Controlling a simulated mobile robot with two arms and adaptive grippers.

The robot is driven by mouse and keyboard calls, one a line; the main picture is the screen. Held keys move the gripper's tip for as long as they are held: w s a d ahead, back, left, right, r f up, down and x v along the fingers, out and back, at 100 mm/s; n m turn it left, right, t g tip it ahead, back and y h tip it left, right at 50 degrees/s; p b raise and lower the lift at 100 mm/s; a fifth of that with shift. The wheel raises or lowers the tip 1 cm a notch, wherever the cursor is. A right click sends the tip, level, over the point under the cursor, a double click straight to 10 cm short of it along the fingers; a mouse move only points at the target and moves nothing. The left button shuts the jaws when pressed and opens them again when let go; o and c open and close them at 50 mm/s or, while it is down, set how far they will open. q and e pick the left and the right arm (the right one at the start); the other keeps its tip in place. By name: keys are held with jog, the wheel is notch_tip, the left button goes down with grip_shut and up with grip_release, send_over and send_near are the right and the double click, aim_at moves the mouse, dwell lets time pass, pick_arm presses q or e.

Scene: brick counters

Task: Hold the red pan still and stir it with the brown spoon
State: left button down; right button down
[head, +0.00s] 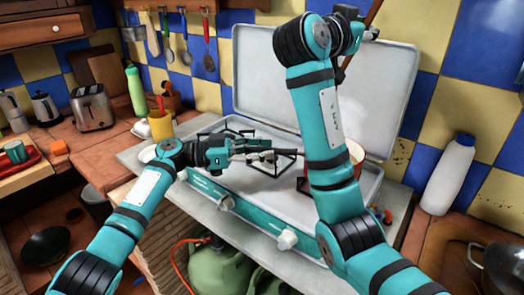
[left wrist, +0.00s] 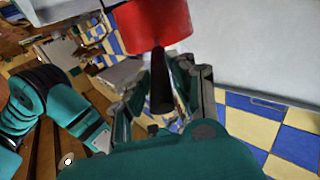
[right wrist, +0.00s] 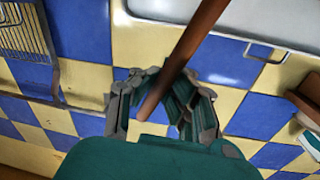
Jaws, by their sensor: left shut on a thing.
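The red pan (head: 357,154) sits on the right side of the camping stove in the head view, mostly hidden behind my right arm. It shows as a red side in the left wrist view (left wrist: 155,24). My left gripper (head: 268,153) is shut on the pan's black handle (left wrist: 160,82), which lies between its fingers. My right gripper (right wrist: 163,82) is shut around the handle of the brown spoon (right wrist: 190,45), high in front of the stove's open lid. The spoon's top shows at the head view's upper edge (head: 373,12). Its lower end is hidden behind my right arm.
The stove's open lid (head: 265,75) stands behind the pan. An empty black burner grate (head: 228,130) is left of it. A white bottle (head: 449,175) stands to the right. A yellow cup (head: 161,126) and toaster (head: 92,107) are on the left counter.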

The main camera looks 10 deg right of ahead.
jog(key=shift+f, duration=0.1)
notch_tip(320, 180, down, 16)
jog(key=w+n+t, duration=0.1)
jog(key=w+n, duration=0.1)
jog(key=n, duration=0.1)
jog(key=shift+f+n+t, duration=0.2)
jog(key=shift+n+t, duration=0.1)
jog(key=shift+n, duration=0.1)
dwell(0.9)
jog(key=shift+w+d, duration=0.1)
jog(key=shift+w, duration=0.05)
